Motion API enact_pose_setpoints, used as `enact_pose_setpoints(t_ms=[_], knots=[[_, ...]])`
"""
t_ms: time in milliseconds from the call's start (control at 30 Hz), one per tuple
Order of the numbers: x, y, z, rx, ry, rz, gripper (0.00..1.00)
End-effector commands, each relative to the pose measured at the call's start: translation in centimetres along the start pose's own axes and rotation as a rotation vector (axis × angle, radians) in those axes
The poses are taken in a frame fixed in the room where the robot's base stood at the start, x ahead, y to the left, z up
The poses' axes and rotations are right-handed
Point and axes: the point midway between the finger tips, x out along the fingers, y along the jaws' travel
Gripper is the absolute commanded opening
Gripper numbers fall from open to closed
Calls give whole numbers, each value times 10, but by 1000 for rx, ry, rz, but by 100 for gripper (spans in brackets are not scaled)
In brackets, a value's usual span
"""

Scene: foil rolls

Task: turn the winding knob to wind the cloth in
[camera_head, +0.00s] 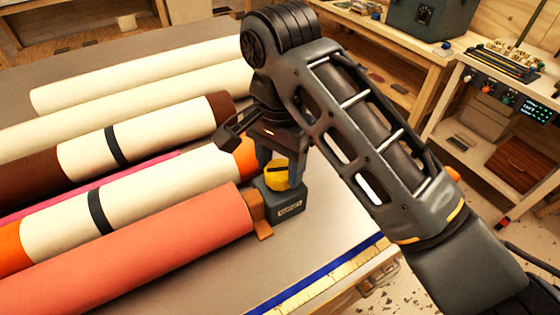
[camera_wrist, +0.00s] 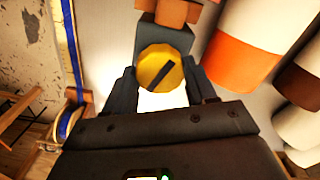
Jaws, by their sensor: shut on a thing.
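The yellow winding knob (camera_head: 277,178) sits on top of a small dark grey box (camera_head: 291,197) at the end of the coral cloth roll (camera_head: 150,246). In the wrist view the knob (camera_wrist: 160,68) is round with a dark slanted bar across its face. My gripper (camera_head: 279,168) reaches down from above onto the knob, and its fingers stand on both sides of it. It is shut on the knob. The far side of the knob is partly hidden by the fingers in the head view.
Several more rolls lie side by side on the table, including a cream roll with orange ends (camera_head: 150,190) and a cream and brown roll (camera_head: 160,132). A yellow ruler strip (camera_head: 325,285) and blue line run along the front edge. A workbench (camera_head: 420,50) stands behind at right.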

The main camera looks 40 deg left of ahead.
Motion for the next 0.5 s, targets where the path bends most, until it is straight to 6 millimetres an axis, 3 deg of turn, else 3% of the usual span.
enact_pose_setpoints(t_ms=[500], knots=[[0,1,-1,173,1,1,25]])
